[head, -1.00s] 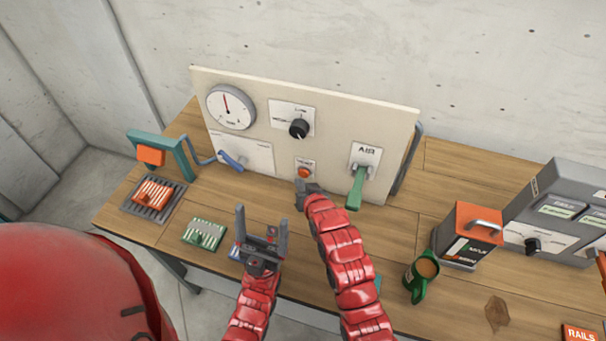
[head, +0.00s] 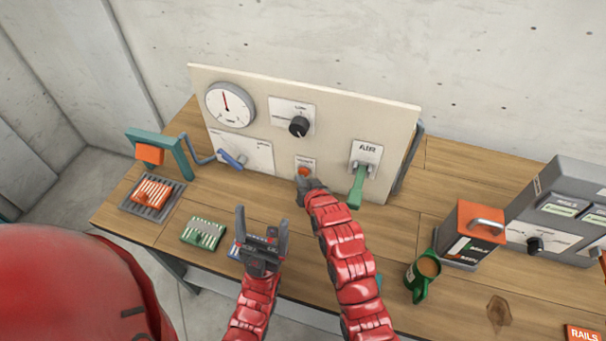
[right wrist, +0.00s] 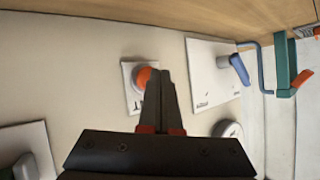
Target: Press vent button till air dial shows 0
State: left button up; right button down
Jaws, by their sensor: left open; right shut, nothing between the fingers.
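The orange-red vent button (head: 304,171) sits on a small white plate low on the upright cream panel (head: 335,120). It also shows in the right wrist view (right wrist: 143,77). My right gripper (head: 301,182) is shut and empty, with its tips right at the button. In the right wrist view the shut fingers (right wrist: 160,78) overlap the button's right edge; I cannot tell whether they touch it. The round white dial (head: 230,105) at the panel's upper left has a red needle pointing nearly straight up; its numbers are too small to read. My left gripper (head: 262,232) is open and empty above the table's front.
Right of the button is the green AIR lever (head: 357,187), pointing down. A black knob (head: 298,126) is above it and a blue handle (head: 232,160) to its left.

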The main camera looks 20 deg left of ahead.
jog(key=shift+w+b, duration=0.35)
jog(key=shift+w, duration=0.1)
dwell(1.5)
jog(key=shift+s, duration=0.1)
dwell(1.4)
jog(key=shift+s, duration=0.8)
jog(key=shift+s+a+p, duration=0.1)
jog(key=shift+s+p, duration=0.25)
jog(key=shift+s, duration=2.15)
